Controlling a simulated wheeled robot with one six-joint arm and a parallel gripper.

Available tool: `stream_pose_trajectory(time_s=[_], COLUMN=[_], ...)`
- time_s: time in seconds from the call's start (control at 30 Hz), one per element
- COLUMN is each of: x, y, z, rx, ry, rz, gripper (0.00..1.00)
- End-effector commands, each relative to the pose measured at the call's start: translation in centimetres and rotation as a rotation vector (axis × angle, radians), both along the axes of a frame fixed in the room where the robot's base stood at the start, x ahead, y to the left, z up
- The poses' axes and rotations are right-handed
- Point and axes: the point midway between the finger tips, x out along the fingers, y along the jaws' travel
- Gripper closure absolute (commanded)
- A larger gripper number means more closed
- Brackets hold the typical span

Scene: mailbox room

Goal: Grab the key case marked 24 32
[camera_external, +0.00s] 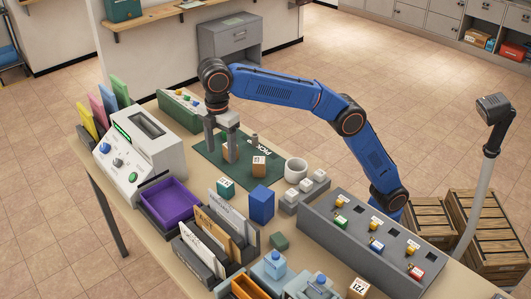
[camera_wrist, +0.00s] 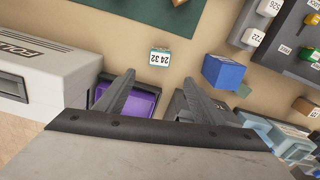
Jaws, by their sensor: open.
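The key case marked 24 32 (camera_wrist: 160,58) is a small teal block with a white label; its label reads upside down in the wrist view. In the external view a small teal case (camera_external: 226,187) with a white label, too small to read, stands on the tan table by the front edge of the green mat. My gripper (camera_external: 221,152) is open, its fingers pointing down above the green mat (camera_external: 208,168). In the wrist view my gripper (camera_wrist: 158,78) shows its two fingers apart, with the case beyond the tips and nothing held between them.
A blue block (camera_external: 262,204) stands right of the teal case. A purple tray (camera_external: 172,203) and a card rack (camera_external: 205,235) are in front. A white machine (camera_external: 140,150) stands left. A small brown numbered box (camera_external: 259,166) and a white cup (camera_external: 296,170) are close by.

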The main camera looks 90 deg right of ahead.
Motion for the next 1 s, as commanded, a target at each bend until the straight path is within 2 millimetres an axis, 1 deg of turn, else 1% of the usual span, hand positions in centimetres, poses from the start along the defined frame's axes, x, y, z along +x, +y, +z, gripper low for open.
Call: stream_pose_trajectory(time_s=[0.27,0.47,0.6,0.7,1.0], x=[-0.1,-0.2,-0.1,-0.1,-0.1], y=[-0.1,-0.1,-0.1,-0.1,-0.2], z=[-3.4,-6.6,-9.0,-10.3,-12.2], rx=[0.0,0.0,-0.001,0.0,0.0], ry=[0.001,0.001,0.002,0.001,0.0], rz=[-0.001,-0.001,-0.001,-0.001,-0.001], gripper=[0.38,0.38,0.38,0.38,0.38])
